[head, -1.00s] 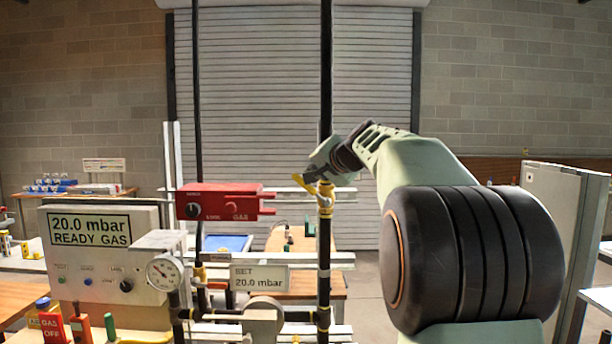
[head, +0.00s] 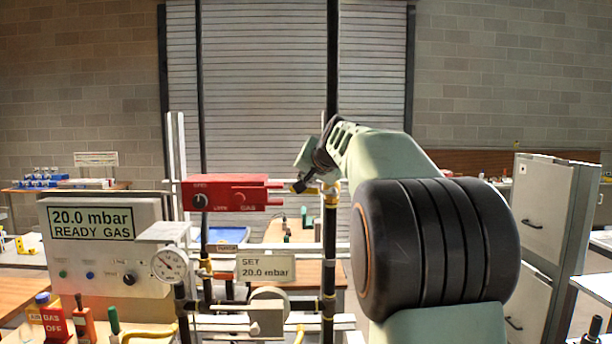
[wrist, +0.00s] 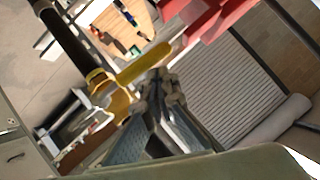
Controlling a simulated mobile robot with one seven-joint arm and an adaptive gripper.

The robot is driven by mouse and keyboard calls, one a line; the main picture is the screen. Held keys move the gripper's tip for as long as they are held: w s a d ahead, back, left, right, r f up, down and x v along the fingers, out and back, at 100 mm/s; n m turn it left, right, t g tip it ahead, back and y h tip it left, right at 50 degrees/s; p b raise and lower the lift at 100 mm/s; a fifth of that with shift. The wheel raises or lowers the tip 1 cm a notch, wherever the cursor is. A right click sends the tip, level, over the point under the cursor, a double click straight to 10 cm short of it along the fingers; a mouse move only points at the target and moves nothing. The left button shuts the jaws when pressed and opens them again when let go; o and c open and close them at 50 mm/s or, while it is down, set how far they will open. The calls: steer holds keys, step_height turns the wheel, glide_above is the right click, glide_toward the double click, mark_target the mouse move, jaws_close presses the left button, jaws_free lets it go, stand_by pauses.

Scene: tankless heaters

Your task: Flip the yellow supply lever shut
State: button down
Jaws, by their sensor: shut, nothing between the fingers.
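The yellow supply lever (wrist: 145,66) sits on a yellow valve body (wrist: 112,100) on a black pipe. In the wrist view it extends from the valve towards the red box. In the head view the valve (head: 331,200) is on the upright black pipe, and the lever is mostly hidden by my gripper (head: 299,187). My gripper is shut and empty. In the wrist view its fingertips (wrist: 160,82) are right beside the lever; I cannot tell whether they touch it.
A red gas box (head: 230,193) is just left of the gripper. A panel reading "20.0 mbar READY GAS" (head: 92,222) and a gauge (head: 168,264) stand further left. A "SET 20.0 mbar" sign (head: 265,267) hangs below. A grey cabinet (head: 543,215) stands at the right.

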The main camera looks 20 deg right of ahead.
steer(key=shift+w+a+f+b, duration=0.1)
steer(key=shift+a+f+b, duration=0.2)
steer(key=shift+f, duration=0.5)
steer(key=shift+r, duration=0.1)
steer(key=r+p, duration=0.2)
steer(key=r, duration=0.1)
steer(key=r+p, duration=0.1)
steer(key=shift+w+d+r, duration=0.15)
steer(key=shift+w+r, duration=0.2)
steer(key=a+b+v, duration=0.2)
steer(key=v, duration=0.7)
steer(key=shift+r, duration=0.3)
